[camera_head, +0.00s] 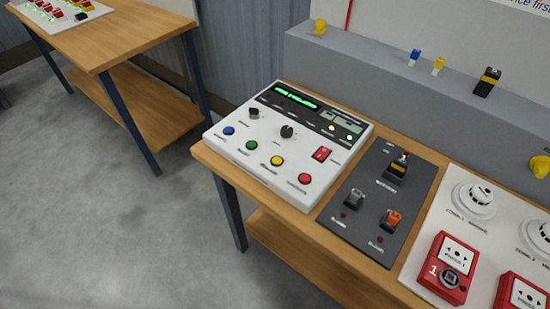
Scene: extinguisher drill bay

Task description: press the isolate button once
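A white control panel (285,145) sits on a wooden table at the centre. Along its front edge are a blue button (229,131), a green button (252,145), a yellow button (277,160) and a red button (304,178). Small labels lie by the buttons, but they are too blurred to read, so I cannot tell which one is isolate. The panel also has a lit green display (296,97), dark knobs (287,131) and a red rocker switch (321,153). Neither of my grippers is in view.
Right of the panel is a dark switch board (372,217). Beyond it, a white board (418,269) carries detectors and red call points (452,268). A grey ledge (390,75) with small items runs behind. Another wooden table (110,35) stands back left; the floor before it is clear.

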